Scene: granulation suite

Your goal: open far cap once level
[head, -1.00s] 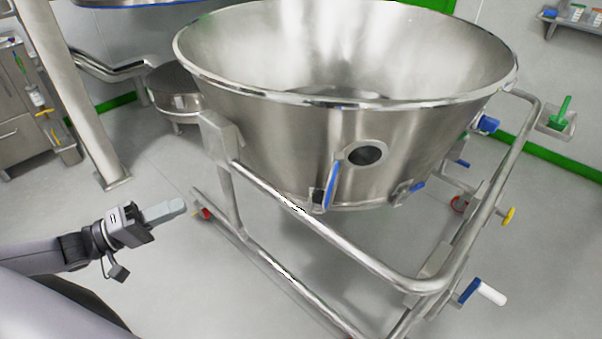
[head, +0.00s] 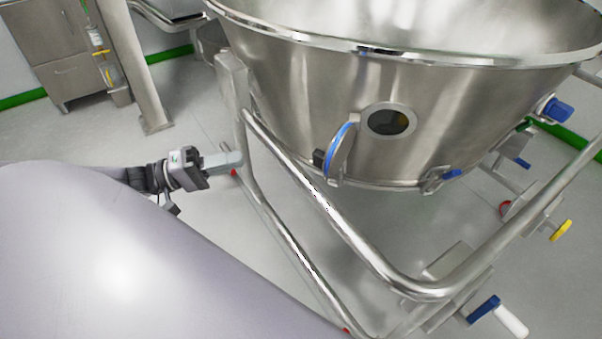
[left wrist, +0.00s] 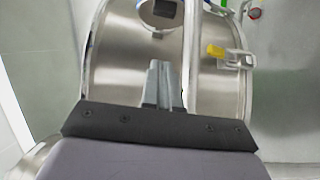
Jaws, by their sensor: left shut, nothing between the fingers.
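A large steel bowl (head: 300,90) hangs level in a tubular frame (head: 330,215). On its front wall is a round port (head: 390,120) with a dark opening. A blue-rimmed round cap (head: 341,150) stands swung out to the left of this port. A blue fitting (head: 555,109) sits at the bowl's far right side; I cannot tell whether it is the far cap. My left gripper (head: 238,159) is shut and empty, left of the bowl near the frame's upright. In the left wrist view its fingers (left wrist: 166,85) point towards the bowl wall. My right gripper is not in view.
The frame's bars run between my left gripper and the bowl's front. A yellow knob (head: 561,230) and a blue crank with a white handle (head: 497,315) stick out at the right. A steel post (head: 140,70) and a cabinet (head: 65,45) stand at the back left.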

